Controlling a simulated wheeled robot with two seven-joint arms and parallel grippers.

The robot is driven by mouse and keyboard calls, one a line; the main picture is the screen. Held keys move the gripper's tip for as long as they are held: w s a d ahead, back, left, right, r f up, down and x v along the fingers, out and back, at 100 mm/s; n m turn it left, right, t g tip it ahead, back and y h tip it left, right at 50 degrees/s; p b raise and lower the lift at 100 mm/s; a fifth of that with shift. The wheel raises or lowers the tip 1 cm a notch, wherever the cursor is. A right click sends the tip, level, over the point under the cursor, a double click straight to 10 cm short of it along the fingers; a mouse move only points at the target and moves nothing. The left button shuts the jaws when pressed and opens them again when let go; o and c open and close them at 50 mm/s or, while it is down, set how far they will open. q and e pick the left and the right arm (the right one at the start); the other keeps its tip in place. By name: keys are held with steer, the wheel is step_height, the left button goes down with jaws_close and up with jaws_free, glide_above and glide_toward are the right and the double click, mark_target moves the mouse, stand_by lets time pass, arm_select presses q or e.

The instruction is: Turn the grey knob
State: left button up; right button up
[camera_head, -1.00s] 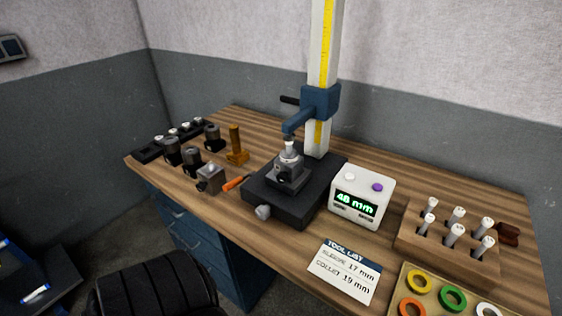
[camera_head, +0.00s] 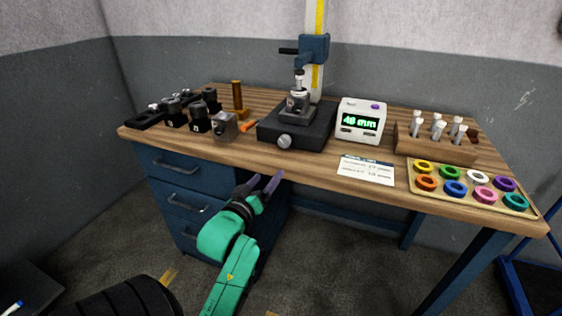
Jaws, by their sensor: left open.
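The grey knob (camera_head: 284,142) sticks out from the front of the black base (camera_head: 303,128) of the height-measuring stand on the bench. My left gripper (camera_head: 262,182) is open and empty. It is in front of the bench's front edge, below and a little left of the knob, and apart from it. My right gripper is not in view.
A white display box (camera_head: 361,121) reading 48 mm stands right of the stand. A tool list card (camera_head: 366,170) lies in front of it. A wooden rack (camera_head: 436,146) and a ring tray (camera_head: 470,190) are at the right. Dark holders (camera_head: 199,118) stand at the left.

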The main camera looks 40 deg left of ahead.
mark_target(283, 143)
arm_select(q)
steer(key=w+a+r, duration=0.1)
steer(key=w, duration=0.3)
steer(key=w+a+r+p, duration=0.1)
steer(key=w+a, duration=0.1)
steer(key=w, duration=0.2)
steer(key=w+a, duration=0.2)
steer(key=w, duration=0.2)
steer(key=shift+w+r, duration=0.4)
jaws_close()
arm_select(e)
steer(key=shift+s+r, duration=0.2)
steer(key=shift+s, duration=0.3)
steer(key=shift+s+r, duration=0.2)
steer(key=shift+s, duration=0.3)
arm_select(q)
steer(key=shift+p, duration=0.45)
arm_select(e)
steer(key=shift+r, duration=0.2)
arm_select(q)
steer(key=m+p, duration=0.1)
steer(key=m, duration=0.2)
steer(key=shift+r, duration=0.1)
steer(key=shift+m+p, duration=0.65)
steer(key=shift+m, duration=1.55)
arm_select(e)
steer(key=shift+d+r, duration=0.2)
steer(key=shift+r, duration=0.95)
